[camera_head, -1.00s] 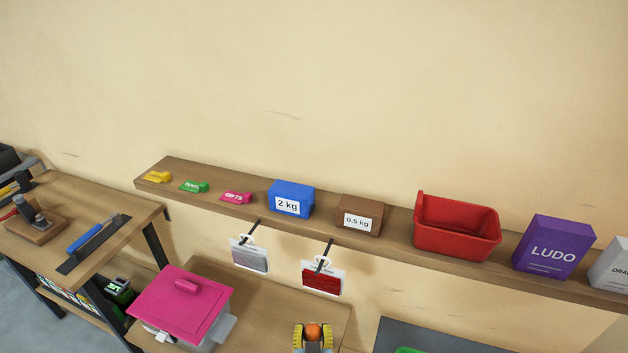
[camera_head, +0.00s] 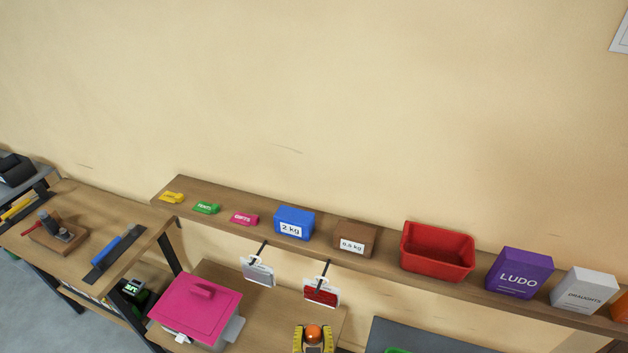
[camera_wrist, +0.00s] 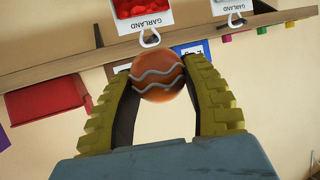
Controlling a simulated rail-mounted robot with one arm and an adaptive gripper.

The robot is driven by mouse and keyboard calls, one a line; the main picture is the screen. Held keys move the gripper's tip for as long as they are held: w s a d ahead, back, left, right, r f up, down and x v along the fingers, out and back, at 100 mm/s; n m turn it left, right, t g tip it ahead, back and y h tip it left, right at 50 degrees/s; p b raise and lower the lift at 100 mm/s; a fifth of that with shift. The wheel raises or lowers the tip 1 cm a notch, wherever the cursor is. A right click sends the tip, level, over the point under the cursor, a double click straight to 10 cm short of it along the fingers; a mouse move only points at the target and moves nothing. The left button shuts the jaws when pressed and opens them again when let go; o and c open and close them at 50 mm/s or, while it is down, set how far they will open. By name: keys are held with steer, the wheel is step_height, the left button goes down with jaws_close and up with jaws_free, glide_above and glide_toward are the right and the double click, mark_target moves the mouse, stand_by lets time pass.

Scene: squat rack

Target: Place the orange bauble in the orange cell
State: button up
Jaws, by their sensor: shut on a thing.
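The orange bauble (camera_wrist: 159,78) has wavy grey lines and sits between the yellow fingers of my gripper (camera_wrist: 160,85) in the wrist view. The fingers touch it on both sides. In the head view the bauble (camera_head: 313,333) shows at the bottom edge, between the yellow fingertips of my gripper (camera_head: 313,339), in front of the wooden table. No orange cell can be made out in either view.
A long wall shelf holds a blue 2 kg block (camera_head: 295,223), a brown 0.5 kg block (camera_head: 356,238), a red bin (camera_head: 437,252) and a purple LUDO box (camera_head: 519,273). Garland packs (camera_head: 321,292) hang below it. A pink-lidded box (camera_head: 196,308) stands left of my gripper.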

mark_target(314, 342)
steer(key=r+p, duration=0.2)
steer(key=s+r+p, duration=0.1)
steer(key=r+p, duration=0.1)
steer(key=s+r+p, duration=0.1)
steer(key=r+p, duration=0.1)
steer(key=shift+d+r, duration=0.1)
steer(key=shift+r, duration=0.25)
steer(key=shift+f, duration=0.1)
